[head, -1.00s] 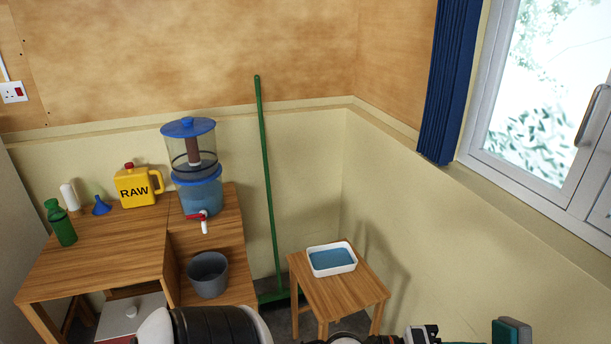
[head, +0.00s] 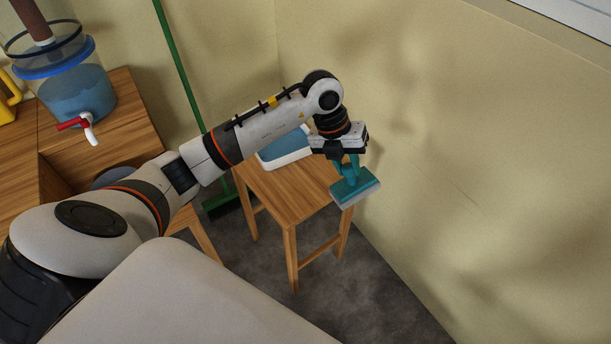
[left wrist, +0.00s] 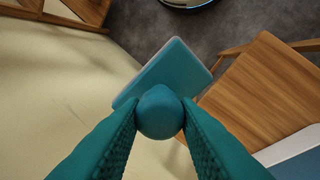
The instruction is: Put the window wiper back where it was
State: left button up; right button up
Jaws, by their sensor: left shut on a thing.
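The window wiper (head: 356,190) is a teal block with a pale lower edge. My left gripper (head: 349,166) is shut on its handle and holds it in the air near the right front corner of the small wooden stool (head: 285,196). In the left wrist view, the wiper's teal pad (left wrist: 178,68) and round knob (left wrist: 160,112) show between the teal fingers, with the stool top (left wrist: 258,92) close on the right. A white tray of blue water (head: 287,160) stands on the stool, partly hidden by my left arm. My right gripper is not in view.
The plain cream wall (head: 450,150) stands to the right of the stool. A green broom (head: 180,70) leans behind it. A wooden table with a water dispenser (head: 75,90) is at the left. Grey floor (head: 360,285) in front is clear.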

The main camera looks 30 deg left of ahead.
pick_arm(q)
jog(key=w+a+f+n+g+y+b, duration=0.15)
jog(key=a+y+b, duration=0.3)
jog(key=a, duration=0.75)
jog(key=shift+h, duration=0.35)
notch_tip(320, 180, down, 10)
jog(key=shift+b, duration=0.7)
jog(key=o, duration=0.9)
jog(key=shift+d, duration=0.1)
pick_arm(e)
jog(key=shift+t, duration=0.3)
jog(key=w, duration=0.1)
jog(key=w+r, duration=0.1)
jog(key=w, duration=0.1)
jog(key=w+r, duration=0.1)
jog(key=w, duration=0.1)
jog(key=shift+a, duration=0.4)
pick_arm(q)
jog(key=shift+r, duration=0.2)
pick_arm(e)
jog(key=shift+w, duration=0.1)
